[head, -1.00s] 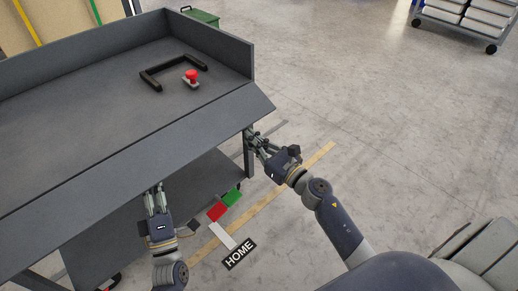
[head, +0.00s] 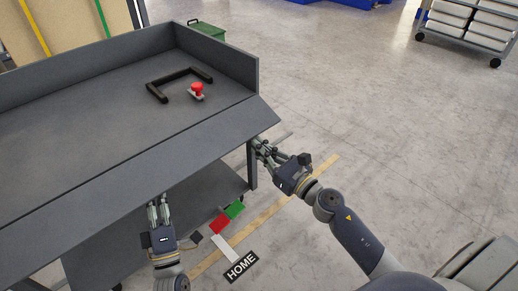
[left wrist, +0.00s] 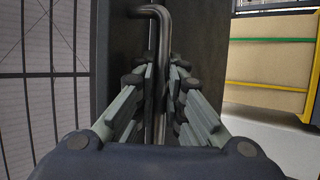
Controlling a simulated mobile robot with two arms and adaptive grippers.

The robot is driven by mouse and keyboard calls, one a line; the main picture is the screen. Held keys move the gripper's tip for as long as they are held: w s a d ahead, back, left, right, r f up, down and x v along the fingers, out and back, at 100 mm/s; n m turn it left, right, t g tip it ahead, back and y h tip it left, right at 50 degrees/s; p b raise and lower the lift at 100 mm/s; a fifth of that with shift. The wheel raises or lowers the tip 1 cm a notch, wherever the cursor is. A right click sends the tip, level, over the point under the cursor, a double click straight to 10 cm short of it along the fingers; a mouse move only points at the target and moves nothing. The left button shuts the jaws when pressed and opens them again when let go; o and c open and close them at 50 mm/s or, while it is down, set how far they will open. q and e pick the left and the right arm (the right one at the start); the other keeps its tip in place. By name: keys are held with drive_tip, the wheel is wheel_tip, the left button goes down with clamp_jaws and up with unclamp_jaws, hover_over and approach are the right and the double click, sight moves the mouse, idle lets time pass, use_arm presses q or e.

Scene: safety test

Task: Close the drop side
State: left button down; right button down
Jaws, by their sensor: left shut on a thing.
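The drop side (head: 150,155) is the long grey flap along the near edge of the grey table (head: 70,115). It hangs outward and slopes down, apart from the upright walls. My left gripper (head: 160,203) is at the flap's lower edge, its fingertips partly hidden under it. In the left wrist view its fingers (left wrist: 160,92) are shut around a bent metal bar handle (left wrist: 157,30) against a dark panel. My right gripper (head: 261,147) is below the flap's right corner, beside the table leg; its fingertips are too small to read.
A black U-shaped bar (head: 158,92) and a red button (head: 197,88) lie on the tabletop. A lower shelf (head: 140,220) is under the table. A HOME sign (head: 241,267) marks the floor. A trolley (head: 462,38) stands far right; the floor between is clear.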

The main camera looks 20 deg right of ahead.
use_arm(q)
drive_tip(key=shift+w+f, duration=0.1)
drive_tip(key=shift+f, duration=0.25)
use_arm(e)
drive_tip(key=shift+r, duration=0.5)
use_arm(q)
drive_tip(key=c, duration=1.9)
unclamp_jaws()
drive_tip(key=shift+c, duration=0.2)
use_arm(e)
drive_tip(key=shift+d, duration=0.1)
